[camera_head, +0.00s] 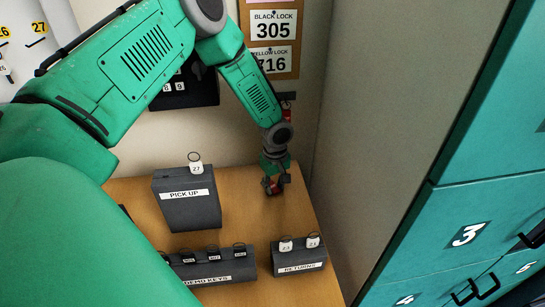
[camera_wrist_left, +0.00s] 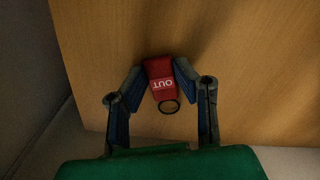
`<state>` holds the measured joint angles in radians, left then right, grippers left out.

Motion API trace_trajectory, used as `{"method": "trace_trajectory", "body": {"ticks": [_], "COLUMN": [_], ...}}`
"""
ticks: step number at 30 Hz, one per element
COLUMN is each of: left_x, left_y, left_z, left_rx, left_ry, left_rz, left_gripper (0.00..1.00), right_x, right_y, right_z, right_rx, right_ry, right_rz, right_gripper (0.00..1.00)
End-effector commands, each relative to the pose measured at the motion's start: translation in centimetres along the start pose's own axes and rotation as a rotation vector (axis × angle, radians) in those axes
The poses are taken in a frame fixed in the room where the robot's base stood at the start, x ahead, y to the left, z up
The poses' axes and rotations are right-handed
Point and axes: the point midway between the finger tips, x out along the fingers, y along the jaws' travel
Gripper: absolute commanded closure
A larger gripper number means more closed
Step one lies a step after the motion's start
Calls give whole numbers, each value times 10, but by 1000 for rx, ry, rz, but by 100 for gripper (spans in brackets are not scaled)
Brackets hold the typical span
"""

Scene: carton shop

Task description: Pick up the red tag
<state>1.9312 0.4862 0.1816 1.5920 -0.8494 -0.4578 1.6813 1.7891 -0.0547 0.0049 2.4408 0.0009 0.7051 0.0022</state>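The red tag (camera_wrist_left: 160,80) is a small red block with white "OUT" lettering and a dark ring at its near end. It sits between the fingertips of my left gripper (camera_wrist_left: 160,68), which press in on its two sides. In the head view the left gripper (camera_head: 273,184) points down at the back right of the wooden table, with a bit of the red tag (camera_head: 274,190) showing between the fingers. The tag is at or very near the tabletop; I cannot tell whether it touches it. My right gripper is not in view.
A "PICK UP" block (camera_head: 185,210) with tag 27, a "DEMO KEYS" rack (camera_head: 212,278) and a "RETURNS" rack (camera_head: 300,268) stand on the table (camera_head: 255,218). A small red item (camera_head: 287,112) hangs on the wall behind my arm. Teal lockers (camera_head: 440,245) stand at the right.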

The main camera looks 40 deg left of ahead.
Motion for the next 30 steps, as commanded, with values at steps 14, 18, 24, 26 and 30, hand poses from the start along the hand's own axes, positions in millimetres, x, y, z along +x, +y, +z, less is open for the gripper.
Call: {"method": "trace_trajectory", "body": {"ticks": [14,18,24,26,30], "left_x": [-3,-20,-54,-65,-84], "left_y": [3,2,1,1,1], "left_z": [1,0,1,1,1], "left_rx": [1,0,1,0,0], "left_ry": [-1,1,2,3,2], "left_rz": [6,6,8,6,5], "left_gripper": [88,88,88,88,88], "right_x": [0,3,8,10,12], "right_y": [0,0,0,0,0], "right_z": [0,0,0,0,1], "right_rx": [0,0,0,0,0], "right_ry": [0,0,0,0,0], "right_rz": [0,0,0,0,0], "right_gripper": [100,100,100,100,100]}}
